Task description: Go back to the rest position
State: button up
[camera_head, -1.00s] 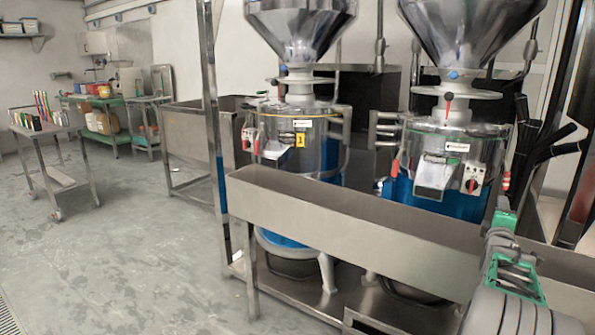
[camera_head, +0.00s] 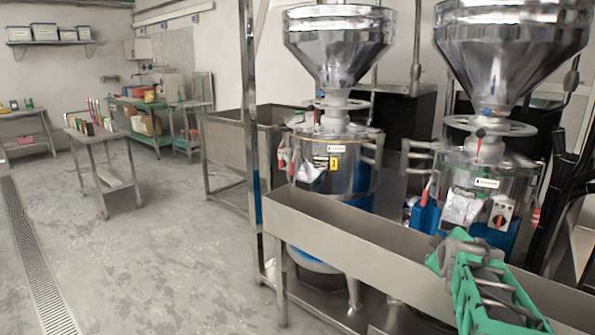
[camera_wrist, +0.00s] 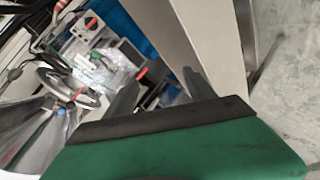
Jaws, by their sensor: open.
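My gripper (camera_wrist: 160,88) shows in the wrist view with its two dark fingers apart and nothing visible between them. Its green housing fills the bottom of that view. In the head view my green and grey arm is at the lower right, in front of the steel trough (camera_head: 340,235); I cannot make out the fingers there. The right grinder (camera_head: 488,180) stands behind the trough, and it also shows tilted at the left of the wrist view (camera_wrist: 92,62). The left grinder (camera_head: 335,165) stands beside it, with a steel funnel on top.
The trough's long wall lies close to my arm and also shows in the wrist view (camera_wrist: 175,45). A steel post (camera_head: 247,110) rises left of the left grinder. A small cart (camera_head: 105,165) and a green table (camera_head: 150,120) stand farther back. The floor at left is clear, with a drain grate (camera_head: 35,255).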

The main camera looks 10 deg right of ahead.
jog(key=s+a+r+m+g+y+p, duration=0.1)
jog(key=s+a+r+y+p, duration=0.15)
jog(key=a, duration=0.55)
jog(key=s+a+r+m+g+y+p, duration=0.1)
jog(key=s+a+r+p, duration=0.2)
jog(key=a, duration=0.4)
jog(key=s+a+r+m+g+y+p, duration=0.1)
jog(key=s+a+g+p, duration=0.4)
jog(key=s+a+p, duration=0.6)
jog(key=s+a+m+y, duration=0.1)
jog(key=s+a+m, duration=0.1)
jog(key=s+a, duration=0.4)
jog(key=shift+s+a+r+g, duration=0.2)
jog(key=shift+s+g, duration=0.1)
jog(key=shift+s, duration=0.15)
jog(key=shift+y, duration=0.25)
jog(key=shift+c, duration=0.4)
